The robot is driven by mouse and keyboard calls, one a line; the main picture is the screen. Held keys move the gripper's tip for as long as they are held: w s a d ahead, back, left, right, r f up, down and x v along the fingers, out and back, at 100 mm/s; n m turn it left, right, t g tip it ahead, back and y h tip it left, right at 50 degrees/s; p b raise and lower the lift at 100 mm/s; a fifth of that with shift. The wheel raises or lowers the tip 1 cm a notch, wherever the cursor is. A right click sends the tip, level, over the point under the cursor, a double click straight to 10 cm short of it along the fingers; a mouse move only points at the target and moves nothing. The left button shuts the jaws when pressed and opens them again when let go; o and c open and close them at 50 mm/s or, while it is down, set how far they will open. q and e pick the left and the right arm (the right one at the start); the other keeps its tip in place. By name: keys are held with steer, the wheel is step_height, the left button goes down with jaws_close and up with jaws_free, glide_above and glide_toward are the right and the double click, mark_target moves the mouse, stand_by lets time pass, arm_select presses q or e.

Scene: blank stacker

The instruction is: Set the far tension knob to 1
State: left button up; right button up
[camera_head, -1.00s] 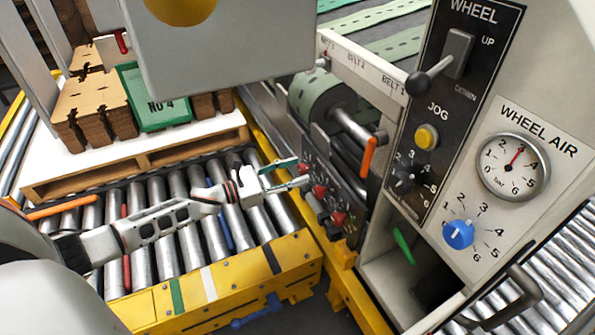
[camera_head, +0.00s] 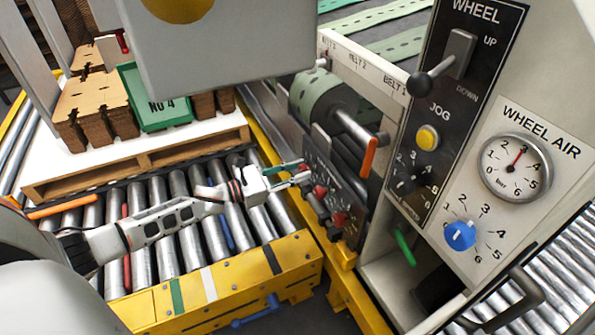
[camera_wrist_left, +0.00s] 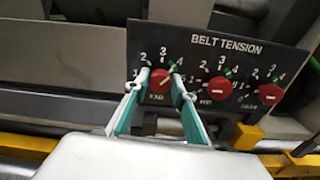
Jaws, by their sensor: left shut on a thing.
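The belt tension panel (camera_wrist_left: 225,60) is dark, with a row of three red knobs in the left wrist view. The far tension knob (camera_wrist_left: 160,82) is the leftmost one there, with numbers around it and a green mark at its upper right. Its pale pointer line seems to slant to the upper right, towards 4, but is too small to read surely. My left gripper (camera_wrist_left: 157,90) is shut on this knob, one teal-lined finger on each side. In the head view the left gripper (camera_head: 302,169) reaches the panel's far end and hides most of that knob. My right gripper is not in view.
The middle knob (camera_wrist_left: 219,88) and near knob (camera_wrist_left: 270,94) sit close to the right. A yellow roller-conveyor frame (camera_head: 225,275) lies below my arm. A control cabinet with a blue knob (camera_head: 459,235) and gauge (camera_head: 515,168) stands to the right. A pallet (camera_head: 140,160) is behind.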

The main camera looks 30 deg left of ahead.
arm_select(q)
steer(key=n, duration=0.3)
steer(key=shift+n, duration=0.3)
steer(key=n, duration=0.3)
steer(key=shift+n, duration=1.2)
steer(key=n, duration=0.2)
steer(key=shift+a+n+p, duration=0.1)
steer(key=shift+n+p, duration=0.25)
steer(key=shift+n, duration=0.05)
steer(key=n, duration=0.2)
steer(key=shift+n, duration=0.3)
steer(key=shift+n+p, duration=0.35)
steer(key=shift+n, duration=1.55)
steer(key=n+p, duration=0.1)
steer(key=n, duration=0.2)
steer(key=shift+n, duration=2)
steer(key=shift+f+n+p, duration=0.1)
steer(key=shift+n+p, duration=0.2)
steer(key=shift+n, duration=0.2)
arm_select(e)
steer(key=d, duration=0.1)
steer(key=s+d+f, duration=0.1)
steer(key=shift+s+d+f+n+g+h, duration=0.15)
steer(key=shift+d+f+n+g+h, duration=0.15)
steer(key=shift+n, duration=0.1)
